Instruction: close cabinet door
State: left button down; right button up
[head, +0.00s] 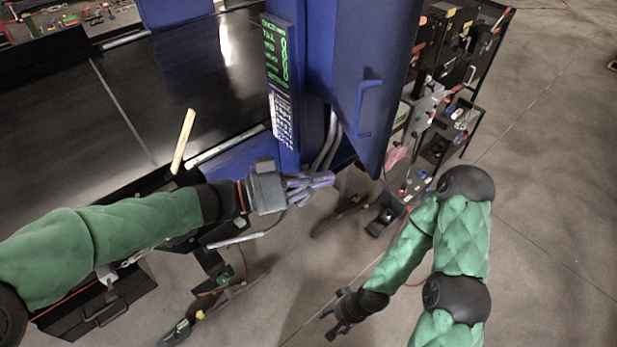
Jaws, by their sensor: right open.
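The blue cabinet door (375,60) is at the top centre of the head view. It carries a blue bar handle (367,108) on its visible face and stands out at an angle from the blue cabinet (312,70), so it looks open. My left gripper (318,183) is below and left of the door's lower corner, apart from the handle. Its fingers point right, and I cannot tell how far apart they are. My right gripper (335,323) is low, over the floor, open and well away from the door.
A dark conveyor (170,90) runs along the left, with a wooden stick (183,140) near its edge. Grey pipes (328,145) run below the cabinet. A cluttered rack (440,110) stands right of the door. Floor at right is clear.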

pick_arm(q)
jog(key=p+x, duration=0.1)
jog(key=x, duration=0.8)
jog(key=shift+d, duration=0.15)
